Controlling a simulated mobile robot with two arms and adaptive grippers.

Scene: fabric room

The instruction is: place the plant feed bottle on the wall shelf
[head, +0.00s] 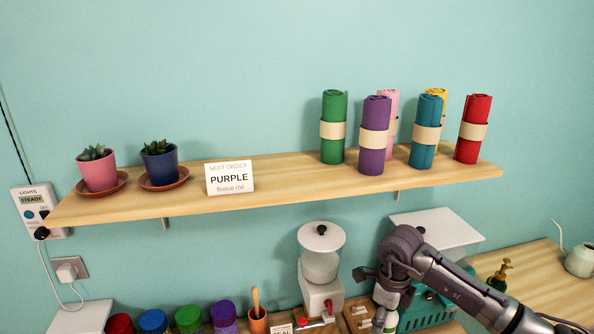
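My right gripper (389,286) comes in from the lower right, below the shelf's right half, and points down. A small white bottle with a green part (379,318) shows right under it at the bottom edge; it may be the plant feed bottle, but its label cannot be read. The gripper hides its top, and I cannot tell whether the fingers hold it. The wooden wall shelf (290,201) runs across the view above the gripper. My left gripper is not in view.
The shelf holds two potted succulents (98,172) at left, a "PURPLE" sign (230,178), and several fabric rolls (374,136) at right. Bare shelf lies between sign and rolls. Below stand a white-lidded dispenser (321,262), a teal crate (428,312) and a dark pump bottle (499,275).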

